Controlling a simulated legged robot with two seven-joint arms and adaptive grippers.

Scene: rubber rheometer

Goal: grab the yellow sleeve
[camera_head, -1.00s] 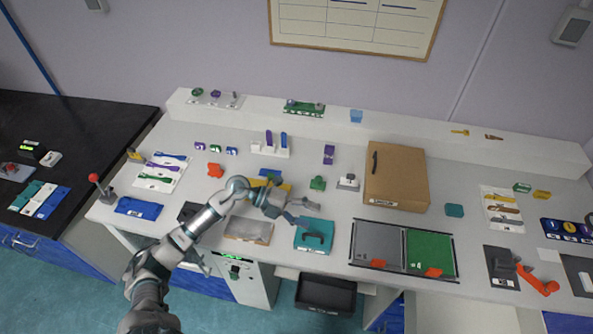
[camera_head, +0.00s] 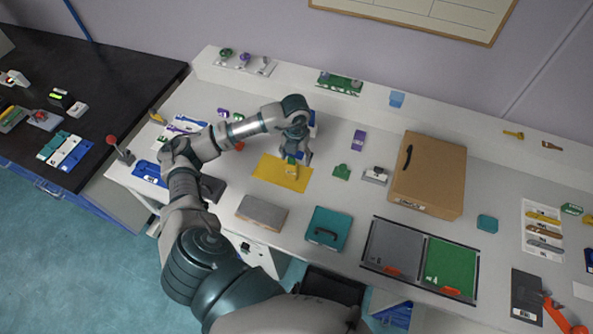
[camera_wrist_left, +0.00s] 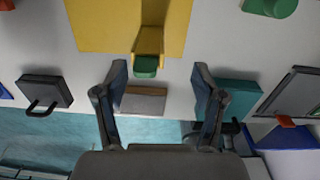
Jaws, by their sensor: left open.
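The yellow sleeve (camera_wrist_left: 149,42) lies on a flat yellow mat (camera_wrist_left: 100,28) in the left wrist view, with a green block (camera_wrist_left: 146,67) at its near end. In the head view the sleeve (camera_head: 292,171) is small and partly hidden by my left gripper. My left gripper (camera_head: 298,158) points down over the far side of the yellow mat. In the left wrist view its two fingers (camera_wrist_left: 158,72) are spread wide, with nothing between them. The sleeve's green end shows just ahead of the gap between the fingertips. My right gripper is not in view.
A grey block (camera_head: 262,213) and a teal case (camera_head: 327,229) lie near the table's front edge. A green piece (camera_head: 341,172) and a cardboard box (camera_head: 430,175) stand to the right. Purple and orange items lie by my left forearm. Some bare table surrounds the mat.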

